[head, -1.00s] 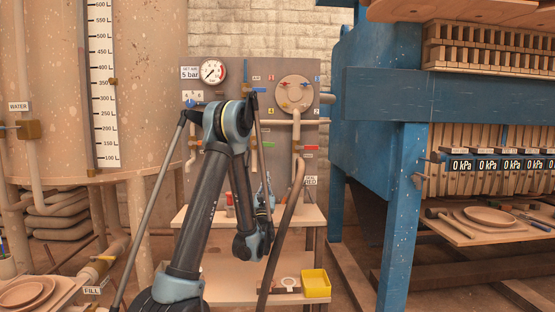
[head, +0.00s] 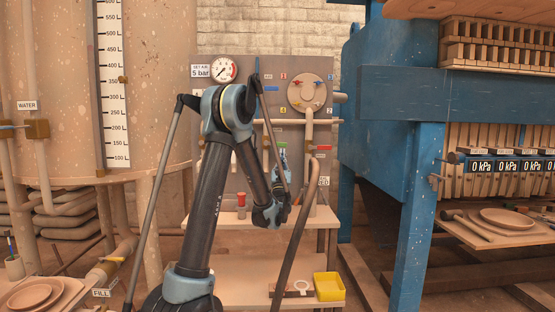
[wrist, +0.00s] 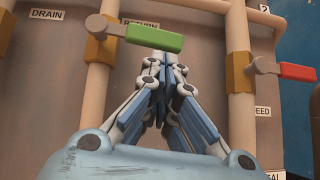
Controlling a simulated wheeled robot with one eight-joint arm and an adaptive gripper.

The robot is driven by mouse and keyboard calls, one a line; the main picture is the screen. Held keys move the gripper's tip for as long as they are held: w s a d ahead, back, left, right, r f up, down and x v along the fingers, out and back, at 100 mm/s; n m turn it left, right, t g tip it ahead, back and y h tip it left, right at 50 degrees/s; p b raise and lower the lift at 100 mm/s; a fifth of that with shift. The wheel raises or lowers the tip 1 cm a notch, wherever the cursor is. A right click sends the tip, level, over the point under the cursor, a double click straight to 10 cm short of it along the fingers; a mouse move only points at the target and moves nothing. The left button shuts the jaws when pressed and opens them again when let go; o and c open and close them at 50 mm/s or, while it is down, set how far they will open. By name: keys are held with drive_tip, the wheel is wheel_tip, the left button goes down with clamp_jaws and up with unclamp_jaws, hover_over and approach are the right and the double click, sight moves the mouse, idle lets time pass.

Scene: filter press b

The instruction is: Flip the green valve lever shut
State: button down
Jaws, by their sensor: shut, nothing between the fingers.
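The green valve lever (wrist: 153,38) shows in the wrist view above my fingertips. It sticks out to the right, across its upright pipe, from a brass-coloured valve body (wrist: 101,24). It is small and partly hidden in the head view (head: 282,145). My gripper (wrist: 165,62) is shut and empty, its fingertips just below the lever in the picture. I cannot tell whether they touch it. In the head view, my gripper (head: 282,156) is up against the grey panel, close to the green lever.
A red lever (wrist: 297,71) sits on the neighbouring pipe to the right. Labels mark the panel (wrist: 60,60). Below are a shelf with a red-topped bottle (head: 241,203) and a yellow bin (head: 328,286). The blue press frame (head: 405,200) stands to the right.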

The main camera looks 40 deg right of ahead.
drive_tip(key=shift+w+a, duration=0.15)
drive_tip(key=shift+d+r, duration=0.3)
drive_tip(key=shift+r, duration=0.6)
drive_tip(key=v, duration=1.2)
drive_tip(key=shift+a+f, duration=0.1)
